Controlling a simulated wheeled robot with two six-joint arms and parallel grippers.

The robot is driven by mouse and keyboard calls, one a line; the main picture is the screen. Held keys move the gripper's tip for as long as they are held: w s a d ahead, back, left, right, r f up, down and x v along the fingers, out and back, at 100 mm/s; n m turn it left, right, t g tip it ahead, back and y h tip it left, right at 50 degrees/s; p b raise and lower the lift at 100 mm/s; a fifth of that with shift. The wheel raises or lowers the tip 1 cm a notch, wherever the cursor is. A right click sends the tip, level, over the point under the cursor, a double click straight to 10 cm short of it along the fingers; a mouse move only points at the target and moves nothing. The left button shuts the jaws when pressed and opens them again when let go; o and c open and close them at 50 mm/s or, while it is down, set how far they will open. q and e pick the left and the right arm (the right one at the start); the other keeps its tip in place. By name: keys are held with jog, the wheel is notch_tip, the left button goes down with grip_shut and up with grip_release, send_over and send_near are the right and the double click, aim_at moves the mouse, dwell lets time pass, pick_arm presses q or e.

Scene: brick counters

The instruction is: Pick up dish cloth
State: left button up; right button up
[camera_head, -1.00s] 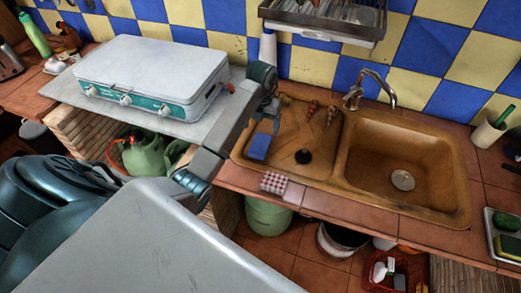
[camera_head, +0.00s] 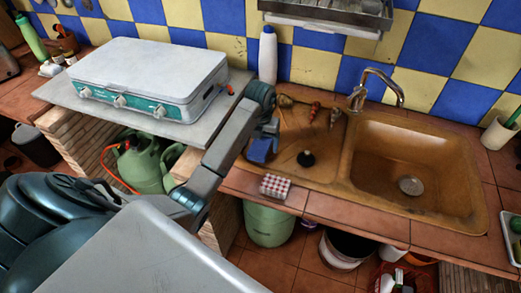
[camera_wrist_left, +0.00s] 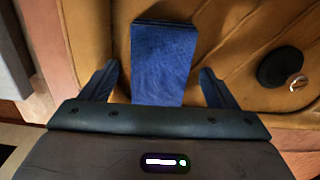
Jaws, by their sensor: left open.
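A folded blue cloth (camera_head: 258,150) lies on the left part of the brown sink unit, near its front left edge. In the left wrist view the blue cloth (camera_wrist_left: 162,62) fills the space between the two fingers, with a gap on each side. My left gripper (camera_head: 266,136) is open and close to the cloth, partly covering it in the head view. Its two fingers (camera_wrist_left: 160,85) also show in the wrist view. A red-and-white checked folded cloth (camera_head: 275,186) lies on the tiled counter edge in front of the sink. My right gripper is not in view.
The sink basin (camera_head: 412,170) with its tap (camera_head: 376,86) is to the right. A black plug (camera_head: 306,158) lies right of the blue cloth. A white camping stove (camera_head: 150,75) stands left, and a white bottle (camera_head: 268,55) stands behind my arm.

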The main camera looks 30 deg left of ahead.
aim_at(260, 145)
pick_arm(q)
jog(key=c, duration=1.1)
jog(key=shift+o, duration=0.2)
jog(key=shift+r, duration=0.2)
notch_tip(260, 145, up, 10)
jog(key=p, duration=0.9)
jog(key=shift+f, duration=0.15)
